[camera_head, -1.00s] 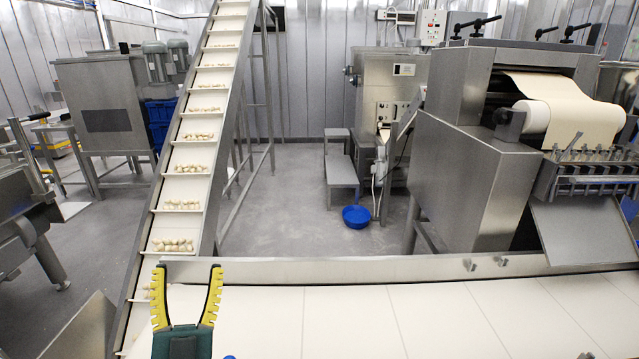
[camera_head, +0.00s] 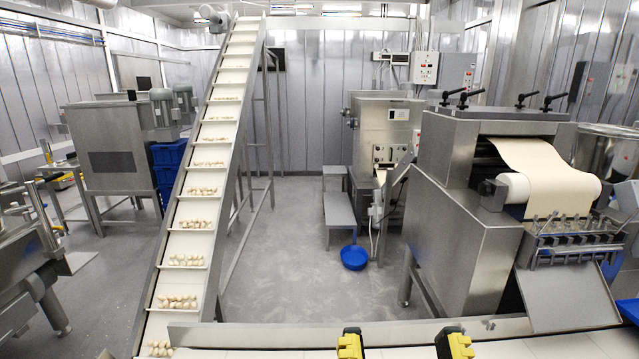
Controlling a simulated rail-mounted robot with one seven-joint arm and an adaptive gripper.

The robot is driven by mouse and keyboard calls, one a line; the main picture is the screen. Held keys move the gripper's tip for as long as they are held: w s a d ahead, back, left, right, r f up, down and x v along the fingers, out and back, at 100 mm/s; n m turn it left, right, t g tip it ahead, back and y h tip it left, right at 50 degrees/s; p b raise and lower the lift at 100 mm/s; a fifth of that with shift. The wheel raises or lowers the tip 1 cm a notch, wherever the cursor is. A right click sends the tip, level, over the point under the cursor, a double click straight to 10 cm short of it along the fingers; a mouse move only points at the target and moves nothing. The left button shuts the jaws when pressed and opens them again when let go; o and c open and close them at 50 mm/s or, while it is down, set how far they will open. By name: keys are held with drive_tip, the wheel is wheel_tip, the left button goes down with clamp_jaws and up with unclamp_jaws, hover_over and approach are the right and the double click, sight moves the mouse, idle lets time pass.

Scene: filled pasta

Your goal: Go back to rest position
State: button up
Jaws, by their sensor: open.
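My gripper (camera_head: 403,344) shows at the bottom edge of the head view, right of centre. Only its two yellow-and-black fingertips are in the picture. They stand wide apart with nothing between them, so it is open and empty. The rest of the gripper and my arm are below the frame. The fingertips appear over the white conveyor belt (camera_head: 245,354) along the bottom edge.
An inclined conveyor (camera_head: 193,243) carries small filled pasta pieces (camera_head: 187,260) at the left. A steel dough-sheet machine (camera_head: 460,250) stands at the right with a pale sheet (camera_head: 545,165). A blue bowl (camera_head: 354,257) sits on the clear floor between them.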

wheel_tip(320, 180, up, 24)
drive_tip(key=p, duration=2)
drive_tip(key=shift+f, duration=0.15)
